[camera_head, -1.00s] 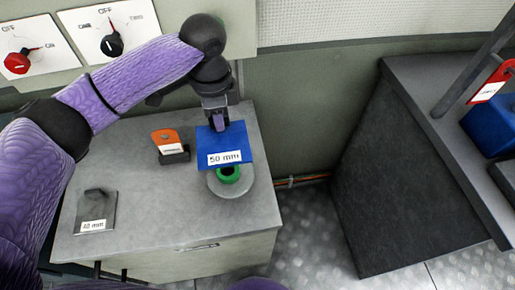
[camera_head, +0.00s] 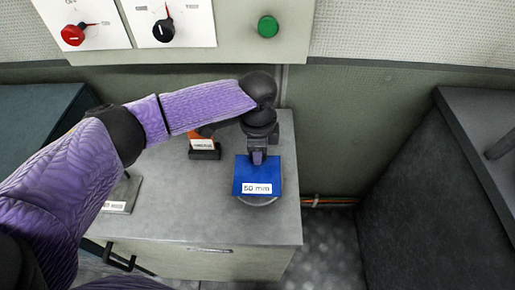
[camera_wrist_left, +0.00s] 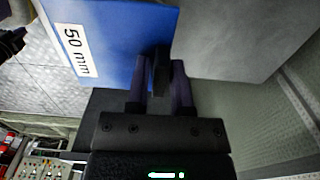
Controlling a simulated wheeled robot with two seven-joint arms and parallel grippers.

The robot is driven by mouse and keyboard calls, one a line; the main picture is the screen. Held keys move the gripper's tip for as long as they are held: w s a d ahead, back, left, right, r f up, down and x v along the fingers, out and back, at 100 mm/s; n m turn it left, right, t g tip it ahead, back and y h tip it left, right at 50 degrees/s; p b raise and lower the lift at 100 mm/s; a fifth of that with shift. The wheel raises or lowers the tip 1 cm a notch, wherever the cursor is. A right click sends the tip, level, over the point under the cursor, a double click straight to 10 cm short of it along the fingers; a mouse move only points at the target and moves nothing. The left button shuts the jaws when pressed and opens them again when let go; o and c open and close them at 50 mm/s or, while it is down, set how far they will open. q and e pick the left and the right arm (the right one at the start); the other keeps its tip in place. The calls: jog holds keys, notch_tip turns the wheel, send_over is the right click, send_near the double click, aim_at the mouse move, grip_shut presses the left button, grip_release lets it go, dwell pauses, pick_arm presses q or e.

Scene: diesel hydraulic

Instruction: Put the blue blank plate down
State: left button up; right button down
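The blue blank plate (camera_head: 240,175) carries a white "50 mm" label and is above the right part of the grey cabinet top (camera_head: 215,220) in the head view. It covers most of a round grey disc (camera_head: 260,203). My left gripper (camera_head: 258,160) is shut on the plate's upper edge. In the left wrist view, the gripper's fingers (camera_wrist_left: 160,88) close on a dark tab by the blue plate (camera_wrist_left: 110,35). I cannot tell whether the plate touches the disc. My right gripper is not in view.
An orange-labelled block (camera_head: 204,153) stands left of the gripper. A grey labelled plate (camera_head: 124,194) lies at the cabinet's left, partly behind my arm. A control panel with knobs (camera_head: 163,30) is above. The cabinet top's front middle is clear.

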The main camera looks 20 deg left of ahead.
pick_arm(q)
jog(key=shift+o, duration=1.3)
notch_tip(320, 180, up, 12)
jog(key=p, duration=0.4)
jog(key=shift+r, duration=0.15)
